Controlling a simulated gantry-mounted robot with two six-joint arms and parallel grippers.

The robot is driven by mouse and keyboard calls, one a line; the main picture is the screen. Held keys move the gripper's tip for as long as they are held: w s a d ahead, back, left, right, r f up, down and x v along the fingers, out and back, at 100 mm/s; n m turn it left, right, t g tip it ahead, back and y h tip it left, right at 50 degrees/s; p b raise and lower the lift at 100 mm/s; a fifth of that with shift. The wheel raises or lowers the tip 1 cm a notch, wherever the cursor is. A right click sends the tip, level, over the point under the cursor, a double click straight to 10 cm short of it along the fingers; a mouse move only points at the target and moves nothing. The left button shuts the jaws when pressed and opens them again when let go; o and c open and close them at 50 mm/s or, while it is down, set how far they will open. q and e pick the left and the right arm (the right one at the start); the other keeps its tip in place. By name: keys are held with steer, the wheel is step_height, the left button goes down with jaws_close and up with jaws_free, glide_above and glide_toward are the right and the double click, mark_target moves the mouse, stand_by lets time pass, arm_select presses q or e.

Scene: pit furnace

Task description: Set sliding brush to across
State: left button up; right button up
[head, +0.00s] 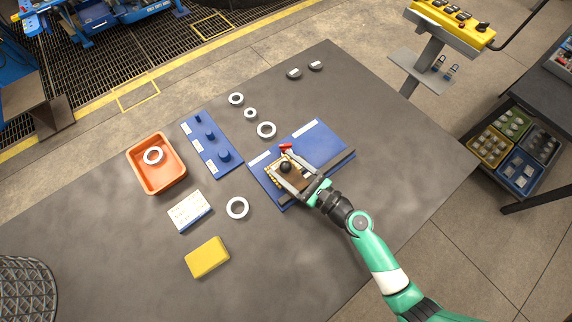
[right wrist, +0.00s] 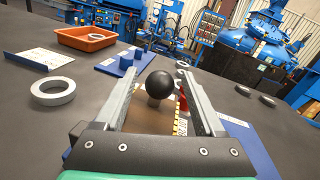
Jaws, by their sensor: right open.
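A black round knob (head: 285,166) stands on a small brown plate (head: 297,180) on the blue base (head: 318,141); I take this to be the sliding brush. A red part (head: 286,148) sits at the plate's far edge. My right gripper (head: 281,164) is open, with its fingers on either side of the knob. In the right wrist view the knob (right wrist: 160,84) appears between the spread fingers (right wrist: 170,60), with a gap to each. The gripper hides part of the plate and base. My left gripper is not in view.
A blue peg board (head: 211,145), several white rings (head: 266,130), an orange tray (head: 157,178) holding a ring, a white card (head: 189,211) and a yellow block (head: 207,257) lie to the left. The table's right side is clear.

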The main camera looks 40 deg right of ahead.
steer(key=v, duration=1.1)
steer(key=shift+s, duration=0.3)
